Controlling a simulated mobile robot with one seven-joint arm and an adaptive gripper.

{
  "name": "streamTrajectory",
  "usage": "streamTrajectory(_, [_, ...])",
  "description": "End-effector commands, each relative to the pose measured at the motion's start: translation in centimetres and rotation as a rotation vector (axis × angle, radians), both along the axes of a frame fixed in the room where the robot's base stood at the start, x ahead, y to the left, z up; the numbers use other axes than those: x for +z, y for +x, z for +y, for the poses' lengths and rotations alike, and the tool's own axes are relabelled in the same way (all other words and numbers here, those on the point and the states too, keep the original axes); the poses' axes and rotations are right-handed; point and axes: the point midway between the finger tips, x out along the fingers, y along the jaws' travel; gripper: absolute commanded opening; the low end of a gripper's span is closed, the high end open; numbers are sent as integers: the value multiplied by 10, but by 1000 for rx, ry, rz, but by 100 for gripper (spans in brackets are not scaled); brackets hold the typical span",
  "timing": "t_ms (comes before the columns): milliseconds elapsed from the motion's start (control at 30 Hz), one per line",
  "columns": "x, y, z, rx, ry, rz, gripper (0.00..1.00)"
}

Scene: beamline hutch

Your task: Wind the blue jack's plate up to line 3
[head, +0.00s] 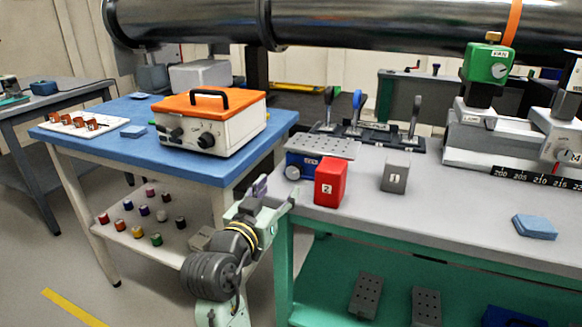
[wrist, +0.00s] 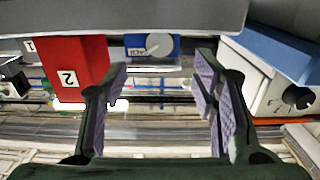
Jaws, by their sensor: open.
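The blue jack (head: 303,163) stands at the left end of the grey bench. Its perforated grey plate (head: 325,146) sits low over the blue body. A round pale knob (head: 292,173) is on its front face. In the wrist view, which is upside down, the blue jack (wrist: 135,47) and its knob (wrist: 159,45) show beyond the fingers. My gripper (head: 276,192) is open and empty at the bench's left edge, in front of the knob and apart from it. Its two fingers (wrist: 163,92) show in the wrist view. I cannot read any height lines.
A red block marked 2 (head: 330,181) stands close to the jack's right front. A grey block marked 1 (head: 395,173) is further right. Upright levers (head: 357,108) stand behind. A blue table (head: 212,168) with an orange-topped box (head: 212,122) is left.

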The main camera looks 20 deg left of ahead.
Motion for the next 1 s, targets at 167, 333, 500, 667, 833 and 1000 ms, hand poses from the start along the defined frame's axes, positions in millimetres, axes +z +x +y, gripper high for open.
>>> streamTrajectory(167, [1, 36, -3, -4, 3, 3, 53])
streamTrajectory(333, [1, 65, -4, -3, 5, 2, 53])
streamTrajectory(500, [1, 83, -4, -1, 6, 2, 53])
streamTrajectory(667, [0, 89, -4, -1, 6, 1, 53])
streamTrajectory(833, [0, 89, -4, 0, 6, 1, 53])
streamTrajectory(1000, [0, 88, -4, 0, 6, 1, 45])
